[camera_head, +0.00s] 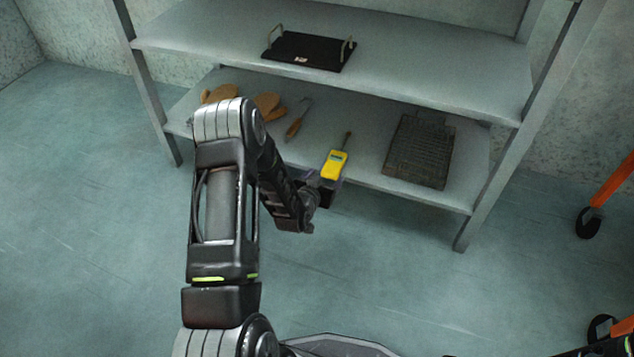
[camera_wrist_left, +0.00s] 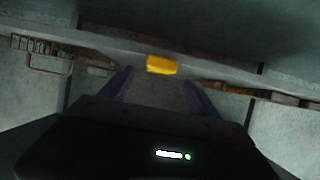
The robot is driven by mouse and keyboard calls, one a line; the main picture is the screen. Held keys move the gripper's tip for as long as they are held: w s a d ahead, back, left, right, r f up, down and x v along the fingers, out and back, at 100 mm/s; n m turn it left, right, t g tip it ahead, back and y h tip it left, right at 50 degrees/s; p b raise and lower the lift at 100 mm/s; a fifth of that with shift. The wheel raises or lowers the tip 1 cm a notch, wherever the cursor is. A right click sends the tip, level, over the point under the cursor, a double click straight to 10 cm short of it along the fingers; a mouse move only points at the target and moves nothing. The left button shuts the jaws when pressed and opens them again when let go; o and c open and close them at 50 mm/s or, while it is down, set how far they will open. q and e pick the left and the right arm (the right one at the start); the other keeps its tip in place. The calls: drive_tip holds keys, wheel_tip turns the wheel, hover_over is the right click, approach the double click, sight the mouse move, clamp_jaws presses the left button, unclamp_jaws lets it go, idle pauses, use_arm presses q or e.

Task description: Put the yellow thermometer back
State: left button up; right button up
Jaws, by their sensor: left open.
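The yellow thermometer (camera_head: 335,165) lies on the lower shelf (camera_head: 365,178), near its front edge, with its dark probe pointing to the back. It also shows in the left wrist view (camera_wrist_left: 161,65), ahead of and between the two fingers. My left gripper (camera_head: 325,183) is at the shelf's front edge, right by the thermometer's near end. In the left wrist view its fingers (camera_wrist_left: 158,90) are apart with nothing between them. Whether they touch the thermometer I cannot tell. My right gripper is not in view.
On the lower shelf, a wire mesh rack (camera_head: 420,150) lies to the right, and a wooden-handled hook (camera_head: 298,120) and brown mitts (camera_head: 268,105) to the left. A black tray (camera_head: 307,52) with handles sits on the upper shelf (camera_head: 420,65), which overhangs. Orange-framed equipment (camera_head: 612,182) stands at far right.

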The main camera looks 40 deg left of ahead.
use_arm(q)
drive_tip(key=p+v, duration=0.2)
drive_tip(key=v, duration=0.5)
drive_tip(key=shift+s, duration=0.2)
drive_tip(key=shift+r, duration=0.1)
drive_tip(key=s+d+f+g+h, duration=0.2)
drive_tip(key=s+d+f, duration=0.15)
drive_tip(key=d, duration=0.45)
drive_tip(key=s+d+f+g+h, duration=0.25)
drive_tip(key=s+d, duration=0.25)
drive_tip(key=d, duration=0.3)
drive_tip(key=s+d+f+g+h, duration=0.1)
drive_tip(key=s+d+f+g, duration=0.25)
drive_tip(key=d, duration=0.45)
drive_tip(key=s+d+g+h, duration=0.1)
drive_tip(key=s+d+g, duration=0.2)
drive_tip(key=s+d, duration=0.3)
drive_tip(key=s, duration=0.4)
drive_tip(key=shift+d+f, duration=0.3)
